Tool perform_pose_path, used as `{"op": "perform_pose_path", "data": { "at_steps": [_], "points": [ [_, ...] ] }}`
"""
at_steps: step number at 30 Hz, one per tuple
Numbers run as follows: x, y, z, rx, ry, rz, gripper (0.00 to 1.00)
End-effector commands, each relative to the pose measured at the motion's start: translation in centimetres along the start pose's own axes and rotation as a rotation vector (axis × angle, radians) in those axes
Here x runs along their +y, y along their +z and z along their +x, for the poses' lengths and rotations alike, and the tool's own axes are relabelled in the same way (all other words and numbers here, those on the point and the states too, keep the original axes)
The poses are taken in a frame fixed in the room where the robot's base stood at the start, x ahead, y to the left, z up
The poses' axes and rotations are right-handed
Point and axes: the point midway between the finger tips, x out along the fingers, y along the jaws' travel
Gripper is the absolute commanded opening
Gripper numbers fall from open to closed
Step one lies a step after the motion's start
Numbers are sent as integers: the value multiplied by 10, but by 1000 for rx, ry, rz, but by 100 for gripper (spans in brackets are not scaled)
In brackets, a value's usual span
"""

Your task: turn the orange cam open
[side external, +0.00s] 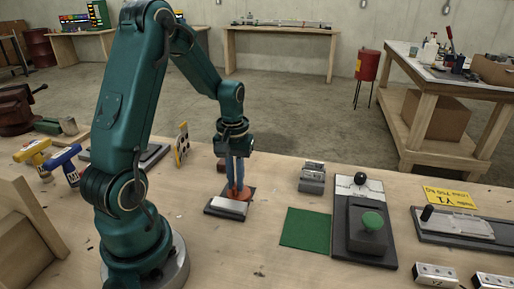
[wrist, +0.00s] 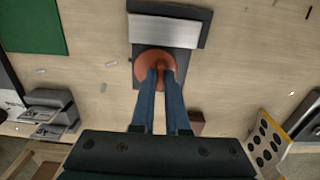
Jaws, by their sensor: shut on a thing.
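The orange cam (wrist: 153,57) is a round disc on a dark base plate, next to a silver block (wrist: 165,31). In the side external view the orange cam (side external: 244,196) sits at the foot of my gripper, with the silver block (side external: 229,202) in front of it. My gripper (wrist: 161,73) points down with its blue fingers close together, shut on the orange cam. In the side external view my gripper (side external: 238,186) stands nearly upright over the plate. The fingertips hide part of the cam, so its exact turn angle is hard to tell.
A green mat (side external: 306,228) and a dark fixture with a green knob (side external: 372,222) lie to the right. Grey metal blocks (side external: 312,178) stand behind the mat. A white-and-yellow plate with holes (side external: 182,144) stands behind left. Bare wood surrounds the cam's base.

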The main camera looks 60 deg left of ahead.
Motion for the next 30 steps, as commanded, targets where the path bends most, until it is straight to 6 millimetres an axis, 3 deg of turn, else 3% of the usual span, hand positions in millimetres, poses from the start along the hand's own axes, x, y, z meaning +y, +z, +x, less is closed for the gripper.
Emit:
{"op": "perform_pose_path", "data": {
  "at_steps": [11,12,13,14,23,30],
  "points": [
    [0,-2,-1,6,3,-8,0],
    [0,-2,-1,6,3,-8,28],
    [0,-2,-1,6,2,-8,39],
    [0,-2,-1,6,2,-7,42],
    [0,-1,-1,3,1,-5,42],
    [0,-2,-28,9,2,-5,42]
  ]
}}
